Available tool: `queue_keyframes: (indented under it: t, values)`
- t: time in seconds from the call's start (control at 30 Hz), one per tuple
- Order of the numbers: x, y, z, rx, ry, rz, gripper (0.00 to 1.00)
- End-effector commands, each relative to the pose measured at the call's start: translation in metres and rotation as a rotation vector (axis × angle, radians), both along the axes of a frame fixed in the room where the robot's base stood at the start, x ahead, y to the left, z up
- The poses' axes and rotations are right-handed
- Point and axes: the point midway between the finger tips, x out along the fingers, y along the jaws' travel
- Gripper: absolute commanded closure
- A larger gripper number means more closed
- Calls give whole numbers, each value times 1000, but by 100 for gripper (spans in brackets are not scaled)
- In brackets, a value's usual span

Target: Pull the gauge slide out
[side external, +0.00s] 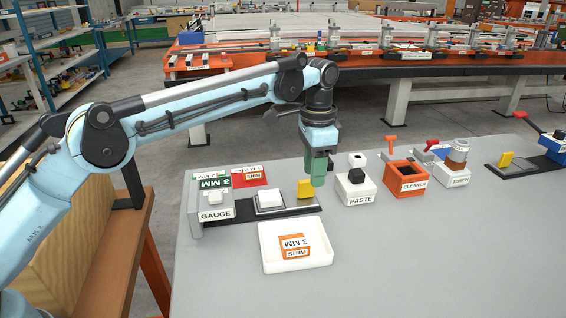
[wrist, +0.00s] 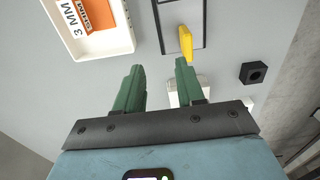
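A grey box labelled GAUGE (side external: 215,213) with a white knob stands at the left of the grey bench. Beside it lies a dark flat base (side external: 278,213) with a white block (side external: 270,199) and an upright yellow tab (side external: 305,187). In the wrist view the yellow tab (wrist: 186,42) stands on a dark-edged plate (wrist: 162,28), just beyond the right fingertip. My gripper (side external: 319,182) points down close to the right of the yellow tab. In the wrist view my gripper (wrist: 159,67) shows two green fingers apart with nothing between them. I cannot tell which part is the slide.
A white tray (side external: 270,262) holding an orange 3 MM shim lies in front, and shows in the wrist view (wrist: 122,50). A PASTE box (side external: 361,199), an orange CLEANER box (side external: 407,185) and a TORCH holder (side external: 457,178) stand to the right. The front right bench is clear.

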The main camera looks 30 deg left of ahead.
Motion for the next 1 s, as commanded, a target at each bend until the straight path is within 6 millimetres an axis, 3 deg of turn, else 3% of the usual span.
queue_keyframes:
  t: [0.2, 0.43, 1.0]
  values:
    - [-30, -29, 24, 0, 0, -4, 62]
    - [-50, -49, 42, 0, 0, -1, 62]
    - [-57, -50, 49, -4, -6, 11, 62]
